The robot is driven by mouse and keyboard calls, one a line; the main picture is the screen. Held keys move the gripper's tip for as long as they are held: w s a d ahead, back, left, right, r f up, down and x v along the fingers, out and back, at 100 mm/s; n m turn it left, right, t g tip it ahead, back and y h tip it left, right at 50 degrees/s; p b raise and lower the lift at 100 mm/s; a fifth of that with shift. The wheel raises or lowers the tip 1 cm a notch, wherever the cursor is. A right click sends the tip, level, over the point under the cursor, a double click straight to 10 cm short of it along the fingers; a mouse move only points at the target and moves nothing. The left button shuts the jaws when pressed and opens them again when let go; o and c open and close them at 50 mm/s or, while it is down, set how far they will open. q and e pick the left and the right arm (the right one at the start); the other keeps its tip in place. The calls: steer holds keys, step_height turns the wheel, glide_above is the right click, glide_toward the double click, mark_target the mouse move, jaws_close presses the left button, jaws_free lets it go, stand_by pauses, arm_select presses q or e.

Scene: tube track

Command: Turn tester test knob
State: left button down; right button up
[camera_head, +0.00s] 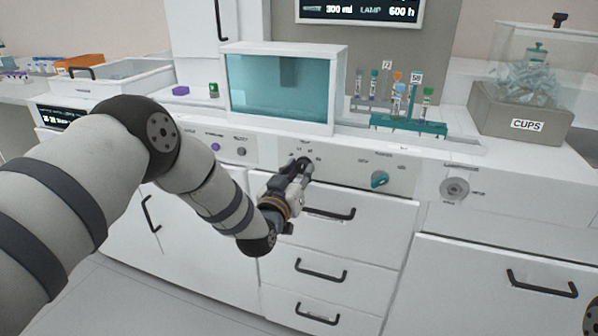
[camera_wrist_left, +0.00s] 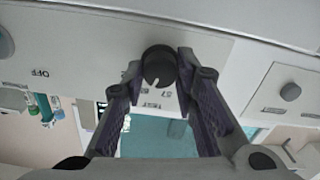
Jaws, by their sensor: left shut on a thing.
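The tester test knob (camera_wrist_left: 157,66) is a round black knob with a white pointer line, on the white front panel below the teal-windowed cabinet. In the left wrist view, its pointer faces the lower edge of the picture, slightly left. My left gripper (camera_wrist_left: 159,72) is shut on this knob, one finger on each side. In the head view my left gripper (camera_head: 303,166) reaches the panel from the front and hides most of the knob. My right gripper is not in view.
A teal knob (camera_head: 379,179) sits to the right on the same panel, and small knobs (camera_head: 241,151) to the left. Drawers with black handles (camera_head: 320,271) lie below. On the counter stand the teal-windowed cabinet (camera_head: 340,92), a tube rack (camera_head: 408,126) and a CUPS bin (camera_head: 487,122).

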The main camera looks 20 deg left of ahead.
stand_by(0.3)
arm_select(q)
steer(key=c, duration=1.3)
jaws_free()
steer(key=s, duration=1.2)
steer(key=shift+a, duration=0.25)
